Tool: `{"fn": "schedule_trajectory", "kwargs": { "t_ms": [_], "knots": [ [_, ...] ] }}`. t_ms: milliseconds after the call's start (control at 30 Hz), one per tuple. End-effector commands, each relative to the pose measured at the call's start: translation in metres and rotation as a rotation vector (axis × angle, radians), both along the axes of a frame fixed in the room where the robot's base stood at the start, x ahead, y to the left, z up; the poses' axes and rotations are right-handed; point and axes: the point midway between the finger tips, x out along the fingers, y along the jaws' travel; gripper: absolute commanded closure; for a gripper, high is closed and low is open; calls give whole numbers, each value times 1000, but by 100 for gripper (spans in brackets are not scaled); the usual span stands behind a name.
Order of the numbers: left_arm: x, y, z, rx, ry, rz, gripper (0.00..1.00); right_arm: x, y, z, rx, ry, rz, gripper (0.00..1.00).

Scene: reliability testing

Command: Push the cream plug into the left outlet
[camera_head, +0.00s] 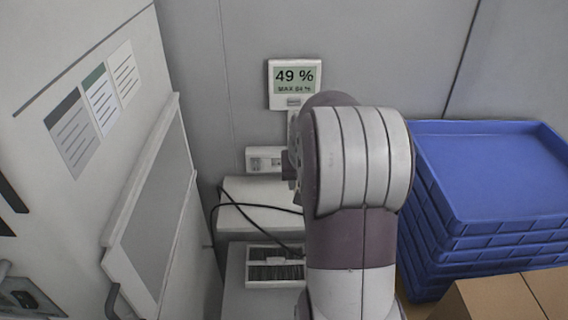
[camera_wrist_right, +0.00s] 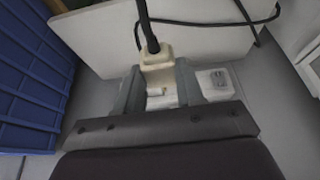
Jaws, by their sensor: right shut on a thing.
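The cream plug (camera_wrist_right: 157,62) sits between the fingers of my right gripper (camera_wrist_right: 158,88) in the right wrist view, with its black cable running up from it. A pale prong end shows below it, toward the white outlet strip (camera_wrist_right: 214,82). One socket face shows right of the fingers, clear of the plug; the strip behind the plug is partly hidden. I cannot tell whether the plug touches the strip. In the head view the strip (camera_head: 264,159) shows on the back wall, left of my right arm, which hides the plug and most of the gripper. My left gripper is out of view.
A display (camera_head: 294,84) reading 49 %, MAX 84 %, hangs above the strip. A white box (camera_head: 258,222) and the black cable (camera_head: 250,205) lie below. Stacked blue crates (camera_head: 490,180) and a cardboard box (camera_head: 500,298) stand right. A white cabinet (camera_head: 75,170) stands left.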

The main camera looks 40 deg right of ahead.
Motion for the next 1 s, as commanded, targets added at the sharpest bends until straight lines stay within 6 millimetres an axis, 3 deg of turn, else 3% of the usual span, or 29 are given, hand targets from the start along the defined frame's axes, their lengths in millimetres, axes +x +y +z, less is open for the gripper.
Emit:
{"fn": "schedule_trajectory", "kwargs": {
  "t_ms": [33,100,200,267,333,400,1000],
  "knots": [
    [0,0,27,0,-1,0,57,2,7,11,5,6,17,98],
    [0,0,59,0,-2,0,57,10,14,9,8,10,57,98],
    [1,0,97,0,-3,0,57,30,17,-6,7,11,88,98],
    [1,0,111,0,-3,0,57,45,17,-21,6,10,87,98],
    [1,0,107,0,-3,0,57,61,12,-41,4,5,61,98],
    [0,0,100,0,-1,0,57,76,3,-41,-1,-3,21,98],
    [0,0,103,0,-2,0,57,103,-21,-51,1,0,-13,98]
  ]
}}
